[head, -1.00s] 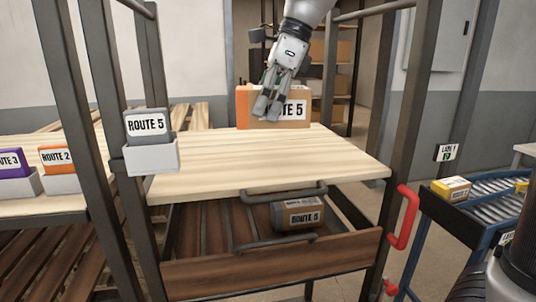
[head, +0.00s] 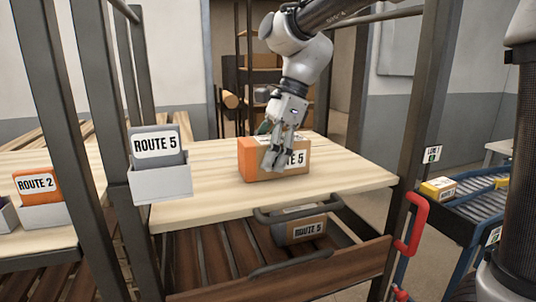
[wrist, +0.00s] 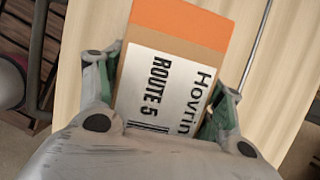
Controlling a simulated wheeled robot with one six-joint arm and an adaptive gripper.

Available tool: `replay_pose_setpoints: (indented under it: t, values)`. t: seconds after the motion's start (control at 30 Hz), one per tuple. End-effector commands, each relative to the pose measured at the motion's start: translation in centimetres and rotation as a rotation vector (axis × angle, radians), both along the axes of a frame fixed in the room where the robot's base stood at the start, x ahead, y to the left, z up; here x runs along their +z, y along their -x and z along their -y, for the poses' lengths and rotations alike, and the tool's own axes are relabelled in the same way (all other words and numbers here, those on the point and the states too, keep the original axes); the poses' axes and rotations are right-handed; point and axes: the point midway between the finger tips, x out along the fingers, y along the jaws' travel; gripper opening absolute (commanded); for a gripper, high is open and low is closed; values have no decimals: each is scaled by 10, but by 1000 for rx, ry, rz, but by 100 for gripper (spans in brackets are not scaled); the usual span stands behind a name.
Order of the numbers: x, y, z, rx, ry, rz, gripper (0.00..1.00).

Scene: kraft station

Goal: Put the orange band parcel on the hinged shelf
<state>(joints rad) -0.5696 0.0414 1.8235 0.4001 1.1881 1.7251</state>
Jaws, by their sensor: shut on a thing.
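The orange band parcel (head: 258,159) is a brown box with an orange end and a white label reading ROUTE 5. My gripper (head: 273,160) reaches down from above and is shut on the parcel. In the wrist view the parcel (wrist: 165,70) lies between the two fingers, its orange end away from the palm, its label reading Hovrin and ROUTE 5. The parcel's lower side is hidden there.
Below the shelf is an open wooden drawer (head: 290,272) with another ROUTE 5 parcel (head: 302,230). A grey ROUTE 5 card holder (head: 160,182) is at the shelf's left corner. Dark posts flank the shelf; a red handle (head: 415,225) is at right. The shelf's front is clear.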

Motion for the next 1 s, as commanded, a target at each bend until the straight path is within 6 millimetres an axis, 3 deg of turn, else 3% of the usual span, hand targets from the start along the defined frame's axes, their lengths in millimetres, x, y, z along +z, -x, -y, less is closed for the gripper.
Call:
replay_pose_setpoints:
  t: [0.17, 0.2, 0.3, 0.73, 0.87, 1.0]
  values:
    - [0, 0, 0, 0, 0, 0, 33]
    - [-1, 0, 0, 0, 0, 0, 73]
    - [-1, 0, 0, -1, 0, -1, 91]
    - [3, 0, 1, -1, 0, 0, 93]
    - [20, -3, 7, -2, -1, 1, 93]
    - [50, -6, 19, -3, -2, 4, 93]
